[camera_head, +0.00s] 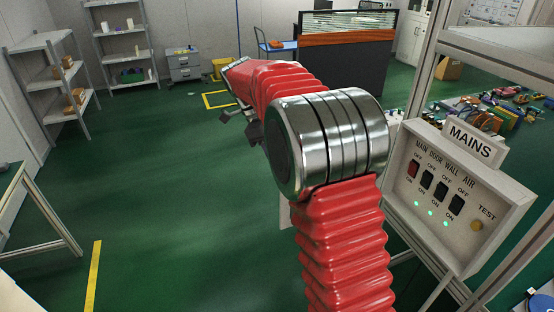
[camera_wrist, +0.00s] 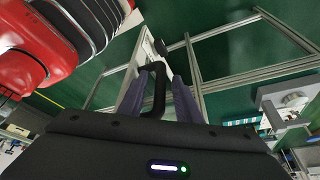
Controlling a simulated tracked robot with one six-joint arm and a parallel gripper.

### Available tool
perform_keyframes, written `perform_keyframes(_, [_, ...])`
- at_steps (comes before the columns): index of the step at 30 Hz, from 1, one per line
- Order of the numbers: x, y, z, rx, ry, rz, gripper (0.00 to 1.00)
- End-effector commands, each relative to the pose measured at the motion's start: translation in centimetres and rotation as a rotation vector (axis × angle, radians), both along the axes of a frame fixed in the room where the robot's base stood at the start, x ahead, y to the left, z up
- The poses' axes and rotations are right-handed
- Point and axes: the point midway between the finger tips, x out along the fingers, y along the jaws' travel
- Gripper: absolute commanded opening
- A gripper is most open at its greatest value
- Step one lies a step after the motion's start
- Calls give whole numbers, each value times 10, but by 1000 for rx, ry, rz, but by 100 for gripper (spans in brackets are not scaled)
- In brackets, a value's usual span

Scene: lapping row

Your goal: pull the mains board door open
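The mains board (camera_head: 455,195) is a pale box on an aluminium frame at the right of the head view, under a MAINS sign (camera_head: 471,139). Its face shows one red and several black switches, green lights and a yellow test button. My arm hides the area to its left, and I cannot make out the door there. In the wrist view my gripper (camera_wrist: 158,78) has two purple-grey fingers standing apart. A black bent handle (camera_wrist: 159,92) shows between them, with slight gaps at its sides. I cannot tell whether they touch it. My fingers are not clear in the head view.
Shelving (camera_head: 55,75) stands at the far left, with a grey drawer cabinet (camera_head: 184,66) at the back. A dark partition desk (camera_head: 345,68) is behind my arm. A workbench (camera_head: 30,215) is at the left. The green floor between is clear.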

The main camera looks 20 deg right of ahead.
Motion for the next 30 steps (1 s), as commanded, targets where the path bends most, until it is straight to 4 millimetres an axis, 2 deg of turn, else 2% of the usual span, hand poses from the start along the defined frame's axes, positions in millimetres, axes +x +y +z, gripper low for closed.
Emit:
perform_keyframes(8, [4, 6, 15, 0, -2, 1, 31])
perform_keyframes(21, [18, 26, 73, 0, -2, 1, 31])
perform_keyframes(30, [25, 37, 106, 0, -2, -1, 31])
